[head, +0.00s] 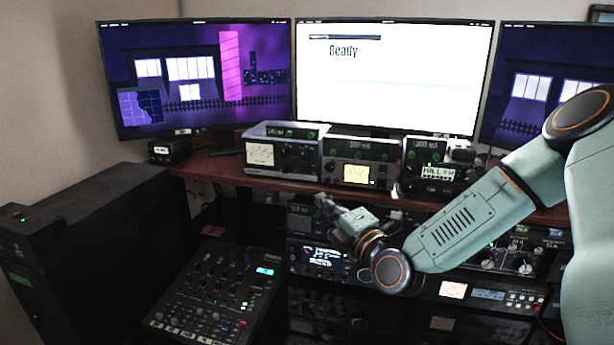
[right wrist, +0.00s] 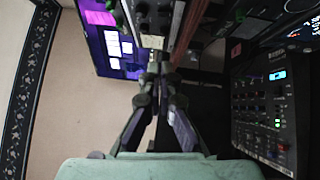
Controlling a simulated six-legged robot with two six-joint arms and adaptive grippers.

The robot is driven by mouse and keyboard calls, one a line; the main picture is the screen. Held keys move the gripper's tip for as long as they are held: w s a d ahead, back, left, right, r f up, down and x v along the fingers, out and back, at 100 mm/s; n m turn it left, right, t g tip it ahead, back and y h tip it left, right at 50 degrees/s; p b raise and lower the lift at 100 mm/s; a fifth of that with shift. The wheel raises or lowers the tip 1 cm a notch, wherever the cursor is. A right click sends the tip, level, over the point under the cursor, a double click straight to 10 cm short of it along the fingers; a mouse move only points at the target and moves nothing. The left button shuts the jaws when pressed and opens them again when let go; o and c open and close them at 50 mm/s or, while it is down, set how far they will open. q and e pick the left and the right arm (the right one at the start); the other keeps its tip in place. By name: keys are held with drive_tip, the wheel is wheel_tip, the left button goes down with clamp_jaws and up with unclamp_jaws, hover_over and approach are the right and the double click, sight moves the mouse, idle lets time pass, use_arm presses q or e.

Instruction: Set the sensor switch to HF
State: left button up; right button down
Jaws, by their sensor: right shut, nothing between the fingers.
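My right gripper (head: 322,203) reaches in from the right, below the front edge of the desk shelf. It is shut and empty; in the right wrist view its fingers (right wrist: 160,72) meet at the tips. Three meter units stand on the shelf: a left one with a pale dial (head: 282,156), a middle one with a yellow display (head: 352,172) and a right one with a lit text display (head: 432,178). I cannot make out a sensor switch or an HF label on any of them. My left gripper is not in view.
A mixer (head: 215,295) with many knobs sits low at the left, beside a black case (head: 90,240). Rack radios, one with a lit display (head: 322,256), fill the space below the shelf (head: 235,172). Monitors (head: 395,80) stand behind; the middle one reads "Ready".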

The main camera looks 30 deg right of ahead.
drive_tip(key=b, duration=0.2)
approach(304, 166)
drive_tip(key=w+a, duration=0.2)
drive_tip(key=a, duration=0.2)
drive_tip(key=w+d, duration=0.3)
drive_tip(key=w, duration=0.1)
drive_tip(key=shift+w+d, duration=0.1)
drive_tip(key=shift+d, duration=0.25)
drive_tip(key=shift+w+d, duration=0.1)
drive_tip(key=p, duration=0.2)
drive_tip(key=r+m+g+p, duration=0.1)
drive_tip(key=p, duration=0.1)
drive_tip(key=shift+w+d+r, duration=0.2)
drive_tip(key=shift+d, duration=0.05)
drive_tip(key=shift+f+b, duration=0.2)
drive_tip(key=shift+b, duration=0.15)
drive_tip(key=shift+a, duration=0.1)
